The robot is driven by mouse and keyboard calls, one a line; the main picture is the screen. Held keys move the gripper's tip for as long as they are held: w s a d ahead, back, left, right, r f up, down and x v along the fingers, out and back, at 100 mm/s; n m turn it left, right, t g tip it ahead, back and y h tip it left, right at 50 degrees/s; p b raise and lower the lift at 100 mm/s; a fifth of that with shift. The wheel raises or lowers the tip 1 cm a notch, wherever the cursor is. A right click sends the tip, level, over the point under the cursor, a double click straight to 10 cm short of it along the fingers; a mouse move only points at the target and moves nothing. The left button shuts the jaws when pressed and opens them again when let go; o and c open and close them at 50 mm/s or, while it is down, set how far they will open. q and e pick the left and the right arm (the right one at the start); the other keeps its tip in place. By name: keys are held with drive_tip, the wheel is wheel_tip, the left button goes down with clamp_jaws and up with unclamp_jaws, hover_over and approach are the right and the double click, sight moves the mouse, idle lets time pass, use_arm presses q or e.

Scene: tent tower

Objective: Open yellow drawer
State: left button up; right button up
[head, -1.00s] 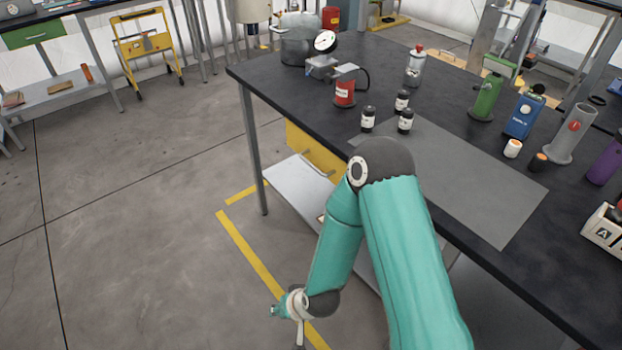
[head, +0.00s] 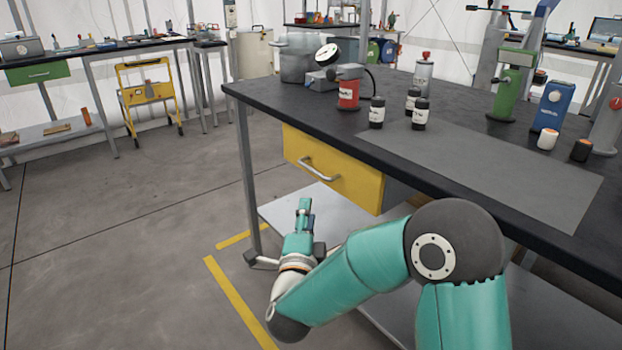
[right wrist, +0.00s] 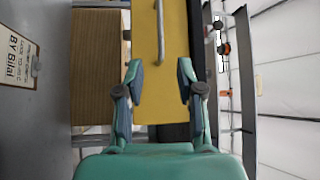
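The yellow drawer (head: 334,169) hangs under the front edge of the black workbench, with its front close to the grey housing; it looks closed. Its pale metal handle (head: 319,170) is a bar across the front. My right gripper (head: 304,212) is below and in front of the drawer, apart from it. In the right wrist view the drawer front (right wrist: 147,60) fills the middle, the handle (right wrist: 160,30) lies ahead of the fingers, and my right gripper (right wrist: 161,82) is open and empty. My left gripper is not in view.
The black workbench (head: 460,170) bears several bottles and a red can (head: 348,94). A grey lower shelf (head: 290,208) lies beneath the drawer. In the right wrist view a brown box (right wrist: 97,65) stands beside the drawer.

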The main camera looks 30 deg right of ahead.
sight(313, 169)
drive_tip(key=x, duration=1.5)
drive_tip(key=shift+w+d+f, duration=0.1)
drive_tip(key=shift+w, duration=0.05)
clamp_jaws()
